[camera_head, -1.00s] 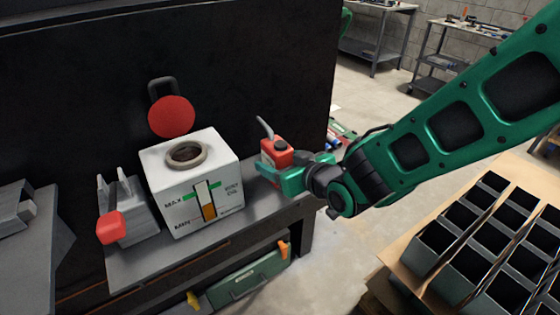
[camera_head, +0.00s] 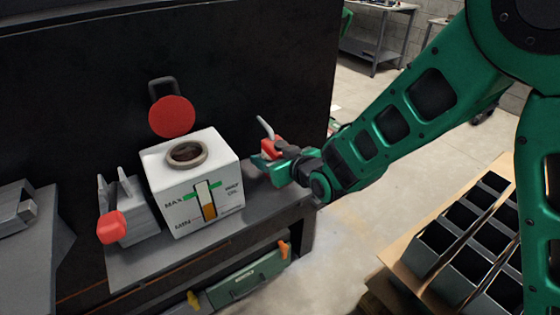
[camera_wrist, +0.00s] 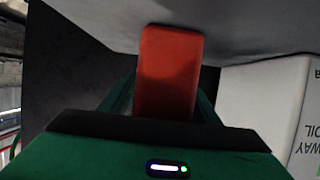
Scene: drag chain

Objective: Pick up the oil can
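The red oil can (camera_head: 273,146) with a grey spout stands at the right end of the grey shelf (camera_head: 150,262), right of the white oil box. My gripper (camera_head: 268,161) is at the can from the right and hides much of its lower body. In the wrist view the can (camera_wrist: 168,70) is a red block between the two green fingers (camera_wrist: 168,105), one along each side. The fingers look close to its sides, but whether they press on it cannot be told.
The white way-oil box (camera_head: 190,180) with an open filler neck stands left of the can. A red round cap (camera_head: 171,116) is behind it. A grey part with a red knob (camera_head: 111,227) is further left. A rack of dark bins (camera_head: 470,240) is at the right.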

